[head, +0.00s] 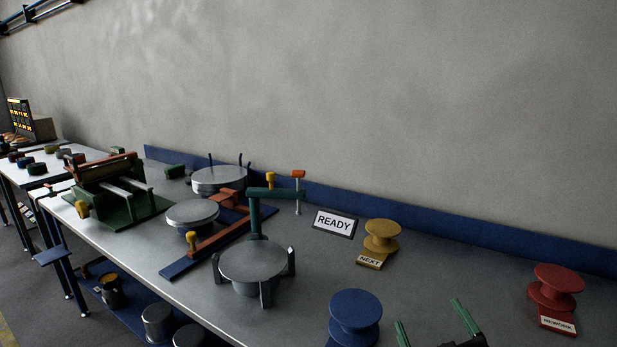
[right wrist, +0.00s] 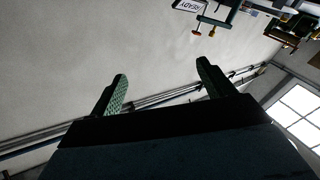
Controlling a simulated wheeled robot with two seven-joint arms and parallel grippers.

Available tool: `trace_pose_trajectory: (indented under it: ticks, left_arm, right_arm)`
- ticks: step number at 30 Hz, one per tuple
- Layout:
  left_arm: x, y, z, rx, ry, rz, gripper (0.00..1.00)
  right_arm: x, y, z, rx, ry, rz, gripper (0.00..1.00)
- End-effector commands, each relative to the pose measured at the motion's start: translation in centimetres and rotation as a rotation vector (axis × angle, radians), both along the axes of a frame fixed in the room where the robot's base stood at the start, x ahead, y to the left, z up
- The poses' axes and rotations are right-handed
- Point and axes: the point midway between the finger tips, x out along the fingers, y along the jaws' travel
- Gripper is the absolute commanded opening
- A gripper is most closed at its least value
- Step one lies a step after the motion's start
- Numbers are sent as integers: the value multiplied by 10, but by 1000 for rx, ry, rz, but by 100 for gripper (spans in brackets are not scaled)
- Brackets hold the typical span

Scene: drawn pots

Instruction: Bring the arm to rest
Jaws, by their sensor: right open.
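My right gripper (head: 434,322) is at the bottom right of the head view, its two green fingers apart and nothing between them. In the right wrist view the same gripper (right wrist: 162,85) also shows both fingers spread and empty, with the grey wall behind them. In the head view it is just right of a blue spool-shaped stand (head: 355,318), apart from it in the picture. My left gripper is not in the head view.
The grey bench (head: 450,270) holds a yellow stand (head: 382,236) tagged NEXT, a red stand (head: 556,288) tagged REWORK, a READY sign (head: 334,223), a round metal plate (head: 253,260) on a holder, and a green press (head: 112,195). Bare bench lies between the yellow and red stands.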

Motion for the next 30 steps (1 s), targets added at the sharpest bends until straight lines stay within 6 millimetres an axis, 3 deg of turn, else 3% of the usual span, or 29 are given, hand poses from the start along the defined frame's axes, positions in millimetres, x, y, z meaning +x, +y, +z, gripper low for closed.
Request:
trace_pose_trajectory:
  ticks: [3, 6, 9, 15, 20, 30]
  left_arm:
    - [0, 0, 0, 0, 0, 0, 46]
    - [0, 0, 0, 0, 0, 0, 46]
    - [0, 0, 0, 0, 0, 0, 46]
    - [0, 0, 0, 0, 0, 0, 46]
    - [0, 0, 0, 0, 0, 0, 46]
    - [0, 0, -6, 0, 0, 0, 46]
  right_arm:
    - [-34, -26, -61, 95, 302, -139, 81]
    - [-73, -36, -107, 146, 553, -207, 81]
    - [-111, -38, -139, 179, 762, -236, 81]
    - [-183, -30, -177, 216, 1096, -231, 81]
    - [-238, -20, -191, 232, 1325, -194, 81]
    - [-222, -18, -290, 219, 1360, -199, 81]
